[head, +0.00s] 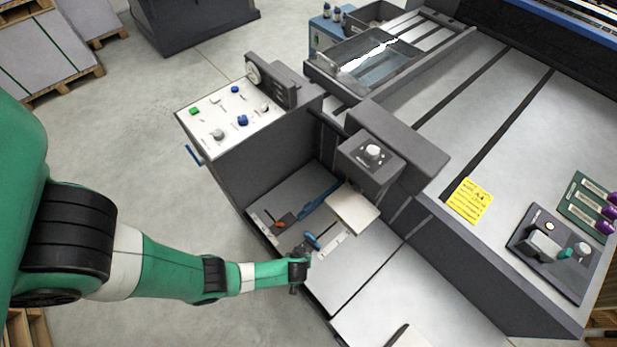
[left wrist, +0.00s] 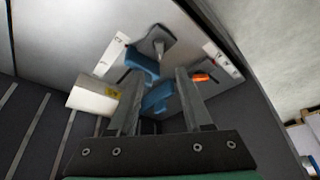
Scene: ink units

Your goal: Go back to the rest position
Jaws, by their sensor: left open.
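My left gripper (head: 298,270) is at the end of the green arm, over the near edge of the machine's low shelf in the head view. In the left wrist view, the left gripper (left wrist: 160,98) has its two fingers apart. Blue handles (left wrist: 157,98) show between and beyond the fingers. I cannot tell from this view how close they are, but nothing is clearly clamped. In the head view a blue handle (head: 312,240) lies just beyond the gripper. My right gripper is not in view.
A control panel (head: 228,112) with coloured knobs stands above the shelf. A grey box with a white knob (head: 371,158) juts out over it. A yellow note (head: 468,201) and a switch panel (head: 552,250) are on the right surface. Open floor (head: 150,180) lies left of the machine.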

